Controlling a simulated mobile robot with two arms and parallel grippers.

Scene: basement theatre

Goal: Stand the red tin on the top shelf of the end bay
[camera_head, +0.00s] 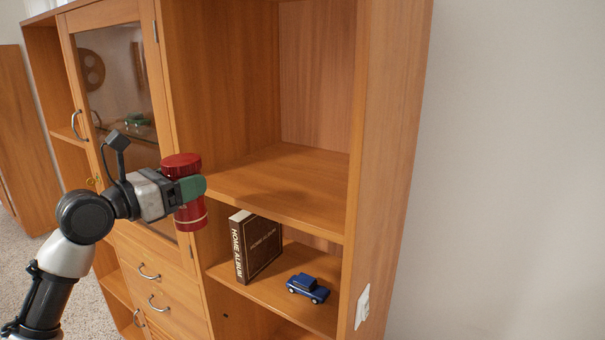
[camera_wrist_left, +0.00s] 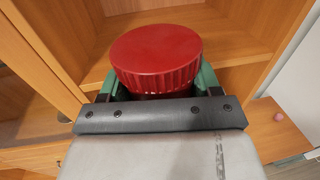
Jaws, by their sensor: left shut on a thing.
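The red tin (camera_head: 183,165) is upright in my left gripper (camera_head: 190,188), whose green fingers are shut around its middle. It is held in the air in front of the end bay, near the left front edge of the top shelf (camera_head: 285,180). That shelf is bare where I see it. In the left wrist view the tin's ribbed red lid (camera_wrist_left: 157,52) shows between the green fingers (camera_wrist_left: 160,88); its lower part is hidden. My right gripper is not in view.
The shelf below (camera_head: 270,290) holds a brown book titled Home Album (camera_head: 258,248) and a blue toy car (camera_head: 308,288). A glass-doored cabinet (camera_head: 125,90) and drawers (camera_head: 140,260) are left of the bay. The bay's right side panel (camera_head: 390,130) bears a white switch plate (camera_head: 362,306).

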